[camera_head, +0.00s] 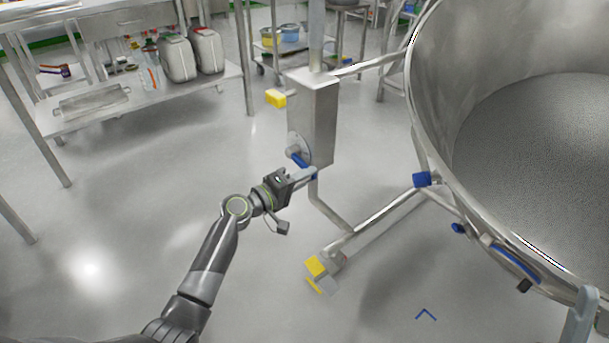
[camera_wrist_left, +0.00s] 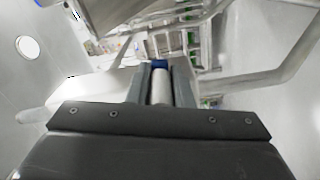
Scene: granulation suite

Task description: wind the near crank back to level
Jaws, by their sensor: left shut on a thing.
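The near crank has a round metal hub (camera_head: 294,146) on the side of the steel column box (camera_head: 314,115). Its blue arm (camera_head: 299,160) slopes down to the right from the hub. My left gripper (camera_head: 304,174) is shut on the crank's handle at the lower end of that arm, and its fingers hide most of the handle. In the left wrist view the pale cylindrical handle (camera_wrist_left: 161,88) lies between the two fingers, with a blue end (camera_wrist_left: 159,64) beyond.
A large steel bowl (camera_head: 433,143) with blue fittings fills the right side. A frame leg with a yellow-pedalled caster (camera_head: 317,266) stands below the column. A yellow part (camera_head: 276,98) sticks out from the box. A steel table (camera_head: 142,103) with canisters stands at left. Floor between is clear.

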